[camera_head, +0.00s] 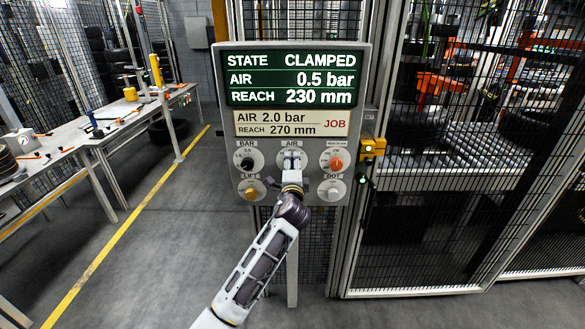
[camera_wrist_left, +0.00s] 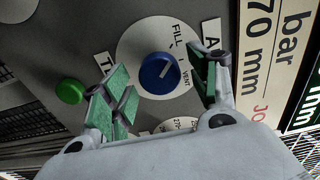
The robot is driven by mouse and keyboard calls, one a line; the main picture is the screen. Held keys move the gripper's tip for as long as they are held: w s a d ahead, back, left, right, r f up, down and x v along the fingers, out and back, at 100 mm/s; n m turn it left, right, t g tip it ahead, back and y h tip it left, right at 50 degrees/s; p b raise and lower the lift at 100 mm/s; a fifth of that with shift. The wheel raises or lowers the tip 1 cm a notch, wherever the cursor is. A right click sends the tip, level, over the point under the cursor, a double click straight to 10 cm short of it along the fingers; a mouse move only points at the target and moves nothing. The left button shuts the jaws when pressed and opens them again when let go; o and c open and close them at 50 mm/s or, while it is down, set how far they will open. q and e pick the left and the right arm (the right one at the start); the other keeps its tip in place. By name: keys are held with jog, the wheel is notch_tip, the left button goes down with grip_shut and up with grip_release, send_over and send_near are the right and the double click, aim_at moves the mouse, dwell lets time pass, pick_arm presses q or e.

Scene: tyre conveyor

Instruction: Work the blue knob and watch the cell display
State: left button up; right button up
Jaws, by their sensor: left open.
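The cell display (camera_head: 292,78) reads STATE CLAMPED, AIR 0.5 bar, REACH 230 mm. A cream job card (camera_head: 291,123) below it reads AIR 2.0 bar, REACH 270 mm. The blue knob (camera_wrist_left: 158,73) sits on a white dial in the left wrist view, its white line pointing toward the short mark between FILL and VENT. My left gripper (camera_head: 291,163) is at the AIR dial and mostly covers the knob in the head view. In the wrist view the green-padded fingers of this gripper (camera_wrist_left: 160,83) stand open on either side of the knob, apparently apart from it. My right gripper is not seen.
A green button (camera_wrist_left: 70,91) is close by. A fenced roller conveyor (camera_head: 450,160) stands right, workbenches (camera_head: 110,130) left.

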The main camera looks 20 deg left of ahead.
pick_arm(q)
jog(key=v, duration=1.1)
jog(key=shift+s, duration=0.35)
jog(key=shift+d, duration=0.1)
jog(key=shift+n, duration=0.3)
